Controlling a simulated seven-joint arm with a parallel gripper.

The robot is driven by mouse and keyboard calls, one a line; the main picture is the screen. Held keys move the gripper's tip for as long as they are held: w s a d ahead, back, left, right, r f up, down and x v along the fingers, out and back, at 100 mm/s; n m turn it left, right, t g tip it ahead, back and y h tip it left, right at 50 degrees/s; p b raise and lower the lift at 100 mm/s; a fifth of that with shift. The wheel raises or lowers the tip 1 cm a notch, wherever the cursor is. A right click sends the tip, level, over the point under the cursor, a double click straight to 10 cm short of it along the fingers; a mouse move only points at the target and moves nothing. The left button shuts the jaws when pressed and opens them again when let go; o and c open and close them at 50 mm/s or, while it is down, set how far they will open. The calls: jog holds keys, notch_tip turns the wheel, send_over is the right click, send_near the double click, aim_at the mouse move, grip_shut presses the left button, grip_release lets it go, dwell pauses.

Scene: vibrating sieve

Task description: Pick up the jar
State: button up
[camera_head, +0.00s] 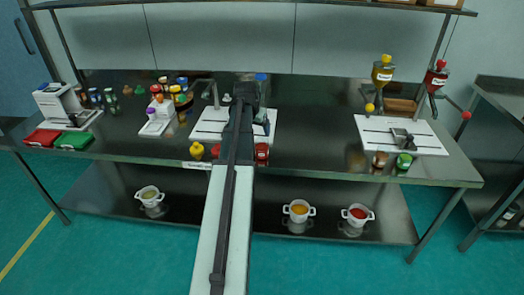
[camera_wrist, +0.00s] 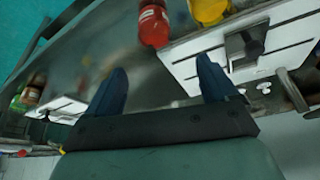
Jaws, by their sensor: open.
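Several jars stand on the steel table, and I cannot tell which one the task means. A red-capped jar (camera_head: 262,151) and a yellow jar (camera_head: 197,150) stand at the front edge, either side of my arm. A brown jar (camera_head: 380,159) and a green-lidded jar (camera_head: 404,161) stand at the right front. In the wrist view, the red jar (camera_wrist: 153,25) lies beyond my gripper (camera_wrist: 162,68), with the yellow jar (camera_wrist: 208,10) beside it. My gripper is open, with nothing between its fingers. In the head view, my arm hides part of the middle table.
A white board (camera_head: 265,125) with a dark device lies at mid-table. Another white board (camera_head: 428,138) lies at right under yellow and red dispensers (camera_head: 383,72) (camera_head: 436,78). Bottles, red and green trays and a white machine (camera_head: 58,103) fill the left. White pots (camera_head: 299,210) stand below.

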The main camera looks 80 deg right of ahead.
aim_at(263, 146)
jog(key=x, duration=0.8)
jog(key=shift+s+a+x, duration=0.15)
jog(key=shift+a+x, duration=0.05)
jog(key=shift+x, duration=1.1)
jog(key=shift+s+a+x, duration=0.1)
jog(key=shift+a+x, duration=0.1)
jog(key=shift+x, duration=1.1)
jog(key=shift+f, duration=0.15)
jog(key=shift+c, duration=0.2)
jog(key=c, duration=1)
